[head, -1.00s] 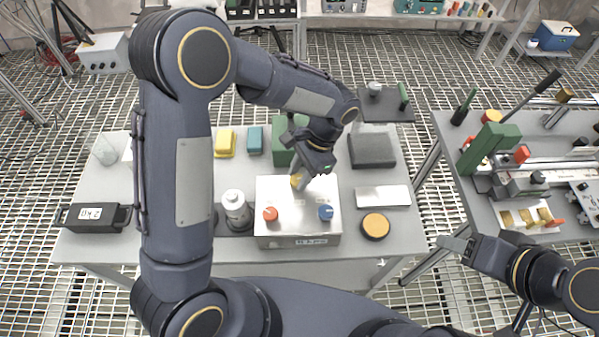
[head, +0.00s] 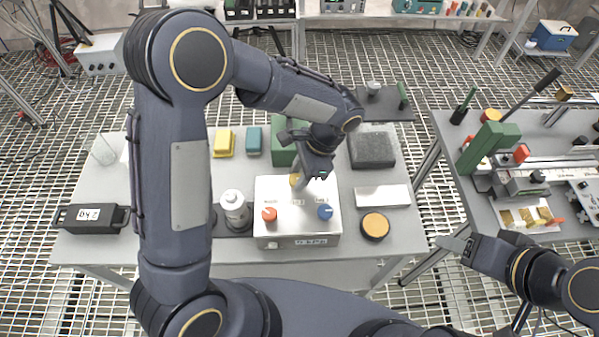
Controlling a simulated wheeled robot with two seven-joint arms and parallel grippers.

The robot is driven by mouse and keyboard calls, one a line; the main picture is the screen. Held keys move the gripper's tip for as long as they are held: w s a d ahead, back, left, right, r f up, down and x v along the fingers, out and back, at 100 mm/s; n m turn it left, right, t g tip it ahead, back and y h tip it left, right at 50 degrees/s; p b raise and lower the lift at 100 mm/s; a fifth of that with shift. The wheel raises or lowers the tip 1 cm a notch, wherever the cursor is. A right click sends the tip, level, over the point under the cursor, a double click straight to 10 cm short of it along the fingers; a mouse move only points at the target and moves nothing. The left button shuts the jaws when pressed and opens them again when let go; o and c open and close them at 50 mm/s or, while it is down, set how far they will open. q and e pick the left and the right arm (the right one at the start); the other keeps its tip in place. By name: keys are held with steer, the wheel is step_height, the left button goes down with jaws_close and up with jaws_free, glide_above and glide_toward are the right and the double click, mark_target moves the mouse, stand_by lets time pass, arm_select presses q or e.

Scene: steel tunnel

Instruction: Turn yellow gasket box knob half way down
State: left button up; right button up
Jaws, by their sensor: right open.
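The gasket box (head: 325,228) is a silver box near the front of the table, with a red knob (head: 269,215) at front left and a blue knob (head: 325,212) at front right. The yellow knob (head: 294,181) is at the back of its top, partly covered by my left gripper (head: 300,183). My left gripper points down at the yellow knob from behind and right. I cannot tell whether its fingers touch or grip the knob. My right gripper (head: 450,243) is open and empty, over the gap between the two tables.
A white-topped cylinder (head: 234,208) stands just left of the box. A yellow-topped round puck (head: 375,226), a silver plate (head: 382,196) and a dark grey block (head: 372,149) lie to its right. A side table (head: 450,135) holds fixtures.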

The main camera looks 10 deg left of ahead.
arm_select(q)
steer(key=o, duration=0.5)
steer(key=shift+c, duration=0.2)
steer(key=v, duration=0.8)
steer(key=shift+b, duration=0.4)
